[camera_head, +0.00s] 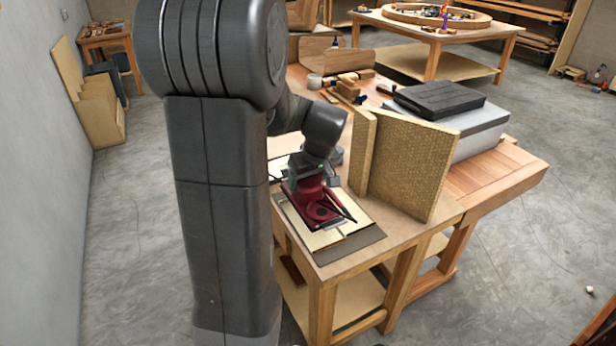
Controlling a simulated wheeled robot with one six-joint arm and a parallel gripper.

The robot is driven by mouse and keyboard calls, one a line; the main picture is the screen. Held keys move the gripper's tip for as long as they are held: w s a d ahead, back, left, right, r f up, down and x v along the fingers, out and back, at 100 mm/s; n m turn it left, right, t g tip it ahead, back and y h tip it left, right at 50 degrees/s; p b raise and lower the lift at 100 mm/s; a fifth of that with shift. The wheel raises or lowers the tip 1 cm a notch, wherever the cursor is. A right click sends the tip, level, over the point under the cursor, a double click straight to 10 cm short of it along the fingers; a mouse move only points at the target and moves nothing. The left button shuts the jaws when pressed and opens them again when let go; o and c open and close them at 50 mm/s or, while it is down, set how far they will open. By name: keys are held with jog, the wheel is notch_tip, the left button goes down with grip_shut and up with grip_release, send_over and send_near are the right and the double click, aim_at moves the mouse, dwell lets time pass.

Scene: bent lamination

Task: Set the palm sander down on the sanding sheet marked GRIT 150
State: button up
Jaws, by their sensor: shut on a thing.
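The palm sander (316,206) is dark red with black parts. It is at my gripper (311,180), which is shut on its upper part. The sander is over or on a pale sheet (324,237) that lies on a dark grey mat (356,245) at the table's front left corner. I cannot tell whether the sander touches the sheet. No GRIT marking can be read at this size. My arm hides the area to the left and part of the sander's back.
The wooden work table (400,227) carries an upright woven-faced board (411,167) close to the right of the sander. Behind it are a grey case with a black top (438,99) and wood blocks (349,85). Another table (437,37) stands farther back. Grey floor is open at right.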

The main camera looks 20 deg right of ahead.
jog(key=shift+f+b, duration=1.15)
jog(key=shift+f, duration=0.75)
jog(key=shift+f+b, duration=0.45)
jog(key=shift+f, duration=0.05)
jog(key=shift+f+b, duration=1)
jog(key=shift+b, duration=0.1)
dwell(0.3)
jog(key=o, duration=1.3)
jog(key=shift+s, duration=0.1)
jog(key=shift+o, duration=0.9)
jog(key=shift+f, duration=0.1)
